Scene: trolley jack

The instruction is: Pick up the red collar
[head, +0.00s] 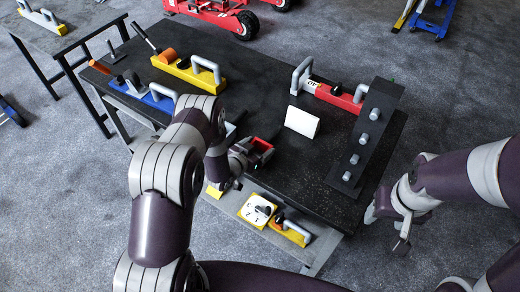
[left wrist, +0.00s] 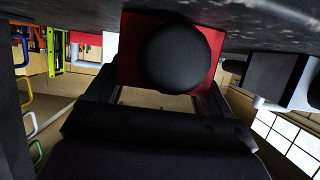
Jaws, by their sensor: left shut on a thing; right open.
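The red collar (head: 262,145) is a small square-edged red piece near the front edge of the dark table, left of the white card. In the left wrist view the red collar (left wrist: 128,73) is a red block behind a round black knob (left wrist: 175,57) that hides much of its face. My left gripper (head: 248,153) is shut on it, with one finger on each side in the left wrist view (left wrist: 157,92). I cannot tell whether it touches the tabletop. My right gripper (head: 387,226) is open and empty, right of the table.
The black table (head: 262,92) carries a yellow jack part (head: 188,72), a blue one (head: 140,95), a red one (head: 335,97), a white card (head: 302,122) and a dark rack with several pegs (head: 368,135). A lower shelf holds a white dial plate (head: 258,211). Bare tabletop lies around the card.

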